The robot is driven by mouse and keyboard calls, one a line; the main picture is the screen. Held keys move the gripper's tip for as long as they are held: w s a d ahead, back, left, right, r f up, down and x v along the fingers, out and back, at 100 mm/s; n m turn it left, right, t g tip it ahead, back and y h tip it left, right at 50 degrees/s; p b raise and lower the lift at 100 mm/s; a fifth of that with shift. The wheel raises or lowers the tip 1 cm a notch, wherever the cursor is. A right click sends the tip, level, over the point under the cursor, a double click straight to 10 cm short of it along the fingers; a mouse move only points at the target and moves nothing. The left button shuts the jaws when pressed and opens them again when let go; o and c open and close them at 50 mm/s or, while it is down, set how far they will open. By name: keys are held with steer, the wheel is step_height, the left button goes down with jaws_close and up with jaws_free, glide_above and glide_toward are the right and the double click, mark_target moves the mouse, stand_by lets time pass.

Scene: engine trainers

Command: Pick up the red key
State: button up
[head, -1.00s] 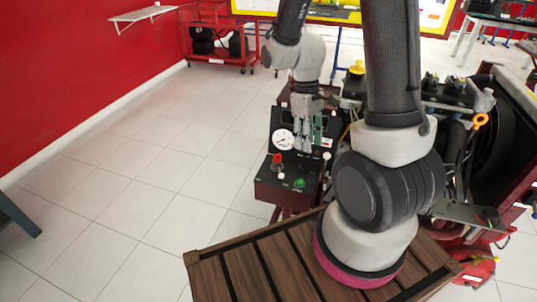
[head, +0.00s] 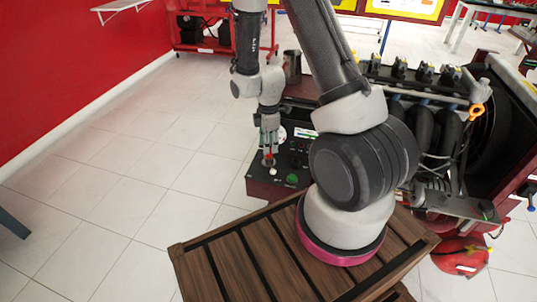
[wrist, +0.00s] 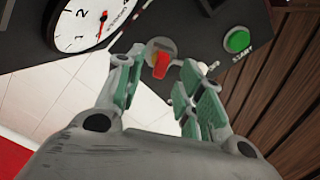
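The red key (wrist: 161,66) sits in a round metal switch on the black face of the control panel (wrist: 205,30). In the wrist view it appears between my gripper's (wrist: 163,78) two green-padded fingers, near their tips. The fingers are apart and no grip on the key shows. In the head view my gripper (head: 269,145) points down over the panel's left part, and the red key (head: 269,157) shows just at its fingertips. I cannot tell whether a finger touches the key.
A green START button (wrist: 237,41) is right of the key and a white dial gauge (wrist: 88,20) is to its left. A small pale knob (head: 273,171) is close to the key.

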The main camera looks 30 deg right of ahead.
step_height(320, 180, down, 3)
steer(key=shift+f, duration=0.2)
jaws_close()
